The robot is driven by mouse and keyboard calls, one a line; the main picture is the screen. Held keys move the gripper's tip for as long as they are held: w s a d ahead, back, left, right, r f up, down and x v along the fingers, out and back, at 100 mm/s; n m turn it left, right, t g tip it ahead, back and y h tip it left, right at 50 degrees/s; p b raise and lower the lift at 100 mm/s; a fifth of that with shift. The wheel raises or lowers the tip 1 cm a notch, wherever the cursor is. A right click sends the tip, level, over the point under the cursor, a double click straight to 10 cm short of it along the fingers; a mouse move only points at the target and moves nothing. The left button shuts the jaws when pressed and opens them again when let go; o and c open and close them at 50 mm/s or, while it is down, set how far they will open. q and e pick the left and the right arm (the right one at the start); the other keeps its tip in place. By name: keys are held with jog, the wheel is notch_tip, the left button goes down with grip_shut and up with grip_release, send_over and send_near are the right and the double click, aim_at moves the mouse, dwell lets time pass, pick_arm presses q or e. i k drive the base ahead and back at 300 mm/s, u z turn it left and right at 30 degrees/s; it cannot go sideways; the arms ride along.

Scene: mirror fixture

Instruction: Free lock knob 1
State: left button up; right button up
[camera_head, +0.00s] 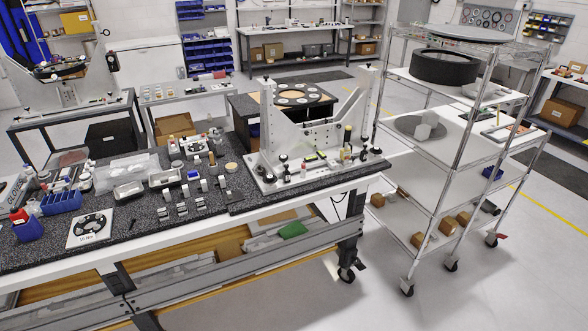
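A light grey mirror fixture (318,133) with two upright posts and a V-shaped plate stands at the right end of a dark speckled workbench. Small black knobs sit on its base, such as a front-left knob (269,178) and a right-side knob (363,148). Dark caps show at the tops of the posts. I cannot tell which of these is lock knob 1; no number is readable. Neither of my grippers nor my arms shows in this view.
The workbench (120,240) carries small metal blocks, a blue bin (61,203), bottles and trays left of the fixture. A wire-shelf cart (460,160) stands to the right. Another fixture (62,85) is at the back left. Grey floor (330,295) is open in front.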

aim_at(270, 179)
jog(key=z, duration=0.25)
jog(key=i, duration=1.5)
jog(key=u, duration=0.2)
